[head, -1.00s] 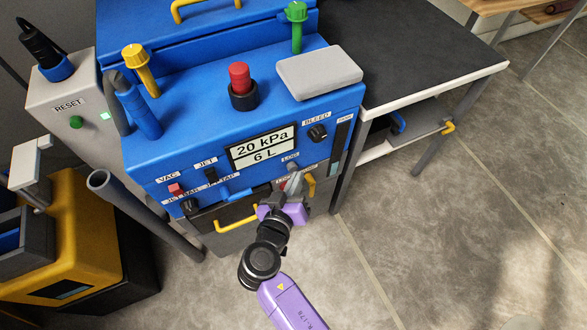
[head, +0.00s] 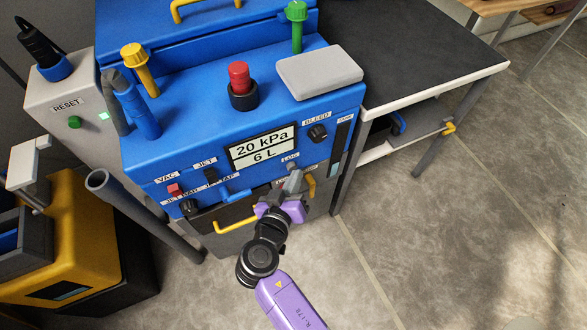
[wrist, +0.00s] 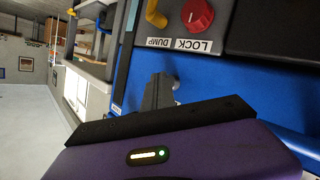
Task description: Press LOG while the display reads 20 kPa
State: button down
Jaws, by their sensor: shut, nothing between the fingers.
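The display (head: 262,148) on the blue machine's front reads "20 kPa" over "6 L". The LOG label and its small grey button (head: 292,166) are to the lower right of the display. My gripper (head: 294,176) is shut and empty, its fingertips right below the LOG button in the head view. In the wrist view the shut fingers (wrist: 160,88) point at the blue panel, with a small rounded grey piece (wrist: 176,83) beside the tips, likely the button. I cannot tell whether the tips touch it.
A BLEED knob (head: 317,132) is right of the display. A red VAC switch (head: 175,189), a JET switch and a blue lever (head: 237,195) are left. The wrist view shows a red knob (wrist: 197,15) by a DUMP LOCK label. A dark-topped bench (head: 420,60) stands right.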

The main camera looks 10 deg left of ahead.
jog(key=shift+w+a, duration=0.1)
dwell(0.3)
jog(key=shift+s+d+r, duration=0.1)
jog(key=shift+s+d, duration=0.4)
jog(key=shift+s, duration=0.25)
jog(key=shift+s+d, duration=0.1)
jog(key=shift+s+d+p, duration=0.3)
jog(key=shift+s+d, duration=0.4)
jog(key=shift+s, duration=0.3)
jog(key=shift+s+d+p, duration=0.25)
jog(key=shift+s+d, duration=0.4)
jog(key=shift+s, duration=0.35)
